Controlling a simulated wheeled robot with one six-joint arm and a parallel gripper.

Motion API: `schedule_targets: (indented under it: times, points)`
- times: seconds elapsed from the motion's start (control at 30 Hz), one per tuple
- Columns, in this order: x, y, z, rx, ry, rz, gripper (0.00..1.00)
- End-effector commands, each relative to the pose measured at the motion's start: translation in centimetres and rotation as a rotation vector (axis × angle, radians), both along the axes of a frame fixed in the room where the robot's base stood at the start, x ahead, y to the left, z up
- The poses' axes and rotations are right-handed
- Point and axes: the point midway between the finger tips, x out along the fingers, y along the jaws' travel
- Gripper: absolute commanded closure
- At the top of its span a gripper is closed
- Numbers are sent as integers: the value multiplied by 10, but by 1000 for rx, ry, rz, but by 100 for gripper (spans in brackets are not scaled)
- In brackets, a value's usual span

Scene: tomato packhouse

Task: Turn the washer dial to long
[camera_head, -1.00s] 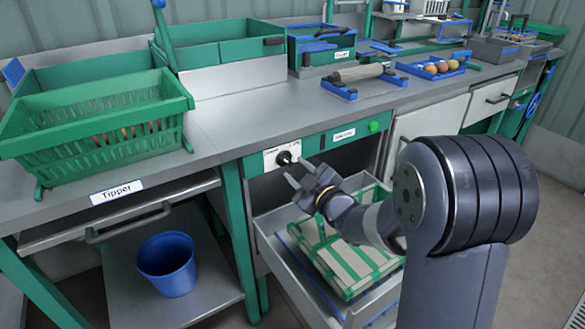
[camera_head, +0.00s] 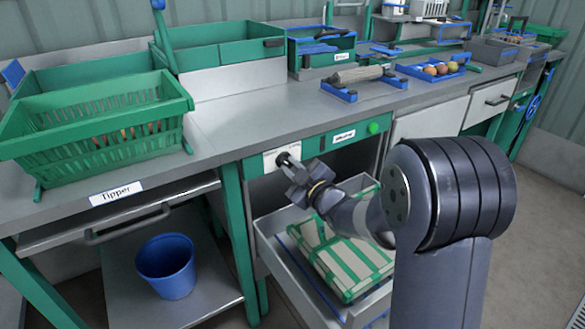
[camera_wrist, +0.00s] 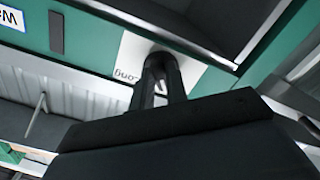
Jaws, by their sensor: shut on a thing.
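The washer dial (camera_wrist: 160,62) is a dark round knob on a white plate (camera_wrist: 128,50) on the green front panel. In the wrist view the word "long" shows on the plate at the left of the knob, upside down. My gripper (camera_head: 287,163) is at the plate, its fingers shut on the dial. In the wrist view the two dark fingers (camera_wrist: 161,92) lie around the knob and hide much of it. The dial's pointer mark cannot be made out.
A green start-type button (camera_head: 374,127) and a white label (camera_head: 344,136) sit right of the dial.

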Motion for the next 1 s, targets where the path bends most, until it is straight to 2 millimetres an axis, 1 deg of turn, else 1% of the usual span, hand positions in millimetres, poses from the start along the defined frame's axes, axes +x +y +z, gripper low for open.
schedule_targets:
  times: [0.27, 0.47, 0.67, 1.0]
  points:
    - [0, 0, 0, 5, 3, 0, 100]
    - [0, 0, 0, 48, 33, 1, 100]
    - [-1, 1, 0, 152, 104, 0, 100]
    - [-1, 2, 0, 413, 280, 1, 100]
